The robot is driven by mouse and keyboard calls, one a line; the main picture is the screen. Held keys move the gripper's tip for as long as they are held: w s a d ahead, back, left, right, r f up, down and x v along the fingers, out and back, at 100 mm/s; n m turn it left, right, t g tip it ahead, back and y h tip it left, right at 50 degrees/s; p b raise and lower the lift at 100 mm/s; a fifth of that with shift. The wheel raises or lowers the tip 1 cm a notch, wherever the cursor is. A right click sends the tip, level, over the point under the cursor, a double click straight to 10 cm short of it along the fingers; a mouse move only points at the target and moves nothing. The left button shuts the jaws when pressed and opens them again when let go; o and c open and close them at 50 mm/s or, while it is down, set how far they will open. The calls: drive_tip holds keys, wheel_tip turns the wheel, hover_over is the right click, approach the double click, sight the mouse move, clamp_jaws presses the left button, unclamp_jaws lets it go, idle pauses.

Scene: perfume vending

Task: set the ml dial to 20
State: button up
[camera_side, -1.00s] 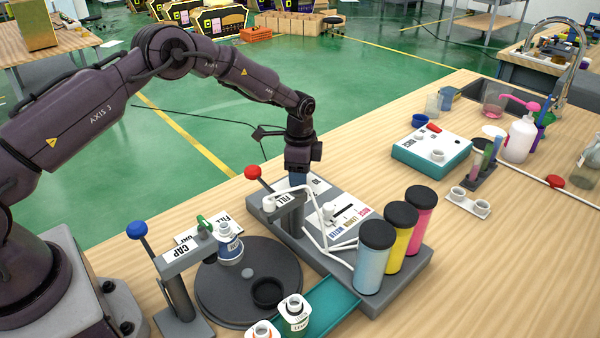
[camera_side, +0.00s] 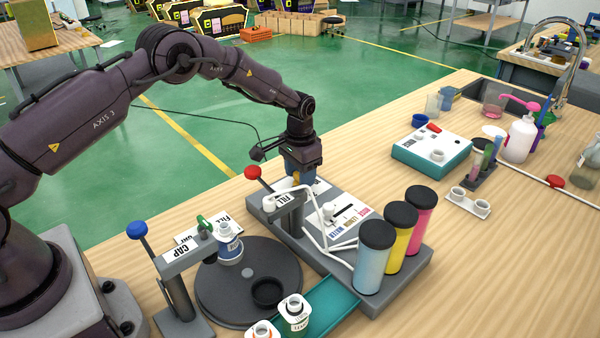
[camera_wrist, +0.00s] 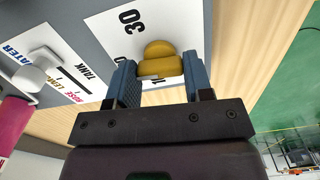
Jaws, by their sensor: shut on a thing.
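The yellow ml dial (camera_wrist: 158,48) shows in the wrist view on a white label plate of the grey machine base. The numeral 30 (camera_wrist: 131,20) is printed on the plate at the dial's upper left, and part of another numeral shows just below the dial. My gripper (camera_wrist: 160,66) is shut on the dial, with one blue finger on each side. In the side view my gripper (camera_side: 300,178) points down at the far end of the machine, behind the filling post. The dial's pointer and the numeral 20 cannot be made out.
The filling post with a red-knobbed lever (camera_side: 253,172) stands close in front of my gripper. A white tank slider (camera_side: 329,209) and blue, yellow and pink cylinders (camera_side: 374,262) are to the right. A dark turntable (camera_side: 215,290) and capping post lie nearer.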

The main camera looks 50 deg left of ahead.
drive_tip(key=shift+r+n, duration=0.1)
drive_tip(key=shift+n, duration=0.4)
drive_tip(key=o, duration=0.9)
wheel_tip(320, 180, up, 13)
drive_tip(key=shift+f, duration=0.1)
